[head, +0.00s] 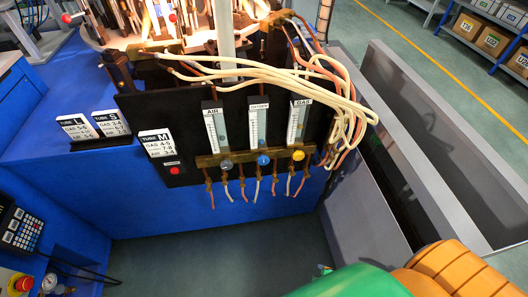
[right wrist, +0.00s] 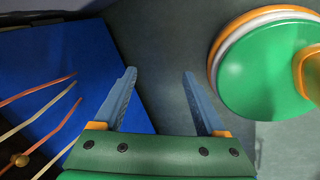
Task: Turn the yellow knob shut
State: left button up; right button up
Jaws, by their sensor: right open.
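The yellow knob (head: 298,155) sits at the bottom of the flowmeter marked GAS (head: 299,122), rightmost on the black panel. Its turn position is too small to tell. My right gripper (right wrist: 158,73) is open and empty in the right wrist view, its two blue-grey fingers apart over the floor beside the blue bench side. The yellow knob cannot be made out in that view. In the head view part of my right arm shows at the bottom right, below and away from the knob; its fingers are not clear there. My left gripper is not in view.
A blue knob (head: 263,160) and a grey knob (head: 226,164) sit left of the yellow one on the brass bar. Thin hoses (head: 290,186) hang below. Pale and orange hoses (head: 345,110) loop at the panel's right. Grey floor (head: 220,250) is clear before the blue bench.

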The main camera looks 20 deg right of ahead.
jog(key=w+d+r+n+t+h+b, duration=0.1)
jog(key=w+d+r+n+t+b, duration=0.15)
jog(key=w+n, duration=0.4)
jog(key=n+t+h+b, duration=0.2)
jog(key=n+t+b, duration=0.2)
jog(key=n+t, duration=1)
send_near(299, 158)
jog(key=w+n+g, duration=0.1)
jog(key=n+g, duration=0.1)
jog(key=g, duration=0.1)
jog(key=shift+n+t+y, duration=0.25)
jog(key=shift+t+y, duration=0.15)
jog(key=shift+t, duration=0.05)
jog(key=w, duration=0.2)
jog(key=w+d+r, duration=0.1)
jog(key=w, duration=0.1)
jog(key=w+d+r, duration=0.1)
jog(key=w, duration=0.2)
grip_shut()
